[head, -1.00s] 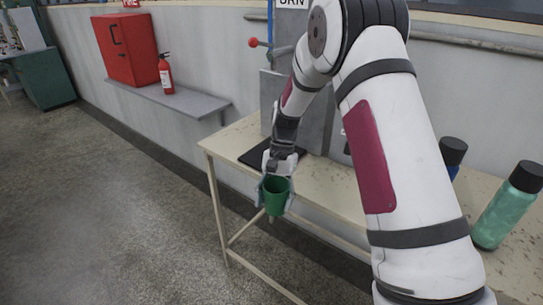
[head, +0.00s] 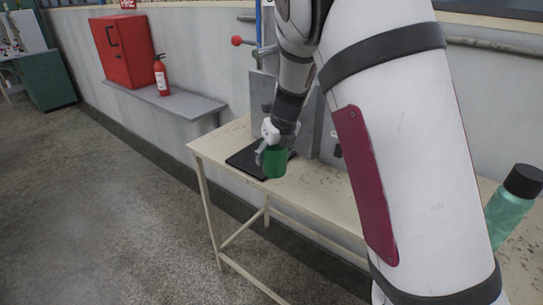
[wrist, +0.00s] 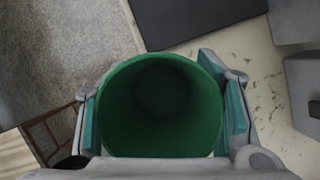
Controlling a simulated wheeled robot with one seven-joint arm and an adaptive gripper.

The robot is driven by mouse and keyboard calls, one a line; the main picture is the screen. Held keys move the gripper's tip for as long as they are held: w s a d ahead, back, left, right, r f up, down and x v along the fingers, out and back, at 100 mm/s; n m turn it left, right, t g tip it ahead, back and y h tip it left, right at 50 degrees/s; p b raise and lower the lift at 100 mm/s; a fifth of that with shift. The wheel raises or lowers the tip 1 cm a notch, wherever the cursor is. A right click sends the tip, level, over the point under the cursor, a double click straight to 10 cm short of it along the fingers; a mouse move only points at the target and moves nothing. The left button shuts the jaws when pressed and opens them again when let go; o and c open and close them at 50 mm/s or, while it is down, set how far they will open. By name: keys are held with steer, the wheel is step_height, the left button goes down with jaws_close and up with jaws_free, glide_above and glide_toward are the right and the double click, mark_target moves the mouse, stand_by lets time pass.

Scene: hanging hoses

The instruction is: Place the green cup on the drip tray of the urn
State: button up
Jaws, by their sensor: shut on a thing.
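The green cup (head: 274,163) is upright between the fingers of my gripper (head: 272,148), which is shut on its sides. In the wrist view I look down into the open, empty cup (wrist: 160,105), with a finger pad on either side. The flat black drip tray (head: 243,161) lies on the table in front of the urn's grey body (head: 312,125). In the wrist view the drip tray (wrist: 195,18) lies ahead of the cup. In the head view the cup overlaps the tray's near right part; its exact height is hard to tell. My arm hides part of the urn.
The cream table (head: 222,148) has a free left edge and bare floor beside it. A green bottle with a black cap (head: 512,205) stands at the right. A red lever knob (head: 236,41) sticks out at the urn's left. A wall shelf (head: 165,100) holds a fire extinguisher (head: 161,77).

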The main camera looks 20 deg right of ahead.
steer(key=shift+w+d, duration=0.2)
steer(key=shift+d, duration=0.05)
steer(key=w, duration=0.5)
steer(key=w+f, duration=0.1)
steer(key=w, duration=0.4)
steer(key=w+b, duration=0.1)
steer(key=w, duration=0.4)
steer(key=shift+w+a+f, duration=0.1)
steer(key=shift+w+f, duration=0.1)
steer(key=shift+w, duration=0.05)
steer(key=shift+f+p, duration=0.35)
steer(key=shift+f, duration=1.4)
steer(key=o, duration=1.2)
steer(key=shift+c, duration=0.2)
steer(key=v, duration=0.7)
steer(key=shift+r, duration=0.25)
